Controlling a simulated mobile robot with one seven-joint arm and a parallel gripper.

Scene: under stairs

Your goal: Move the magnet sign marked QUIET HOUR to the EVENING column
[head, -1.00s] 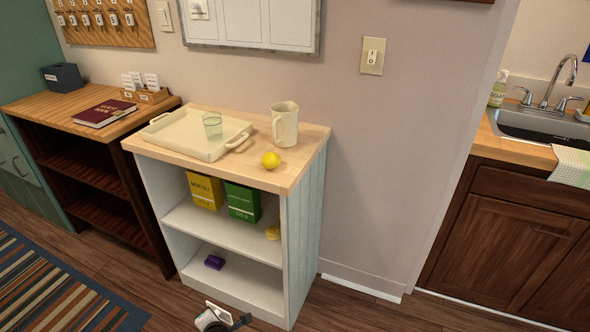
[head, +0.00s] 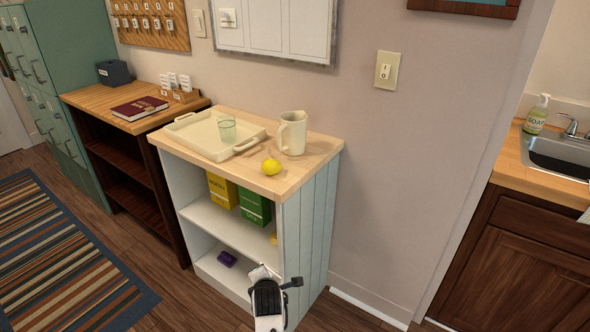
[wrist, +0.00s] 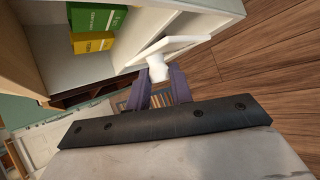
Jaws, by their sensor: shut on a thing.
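My gripper (wrist: 160,80) is shut on a white magnet sign (wrist: 172,47), holding it by its pale knob, beside the low shelf unit's open front. The sign looks like a flat white plate, and its lettering cannot be read. In the head view my gripper (head: 267,288) is low at the front of the shelf unit, with the sign (head: 262,272) above it. The white board (head: 280,32) hangs on the wall above; its top is cut off and no column headings show. A small white magnet (head: 228,17) is on its left column.
The shelf unit's top (head: 300,168) holds a tray (head: 188,138) with a glass (head: 227,128), a pitcher (head: 292,135) and a lemon (head: 271,167). Boxes stand on its shelf. A dark desk (head: 130,118) is left, a sink counter (head: 530,165) right.

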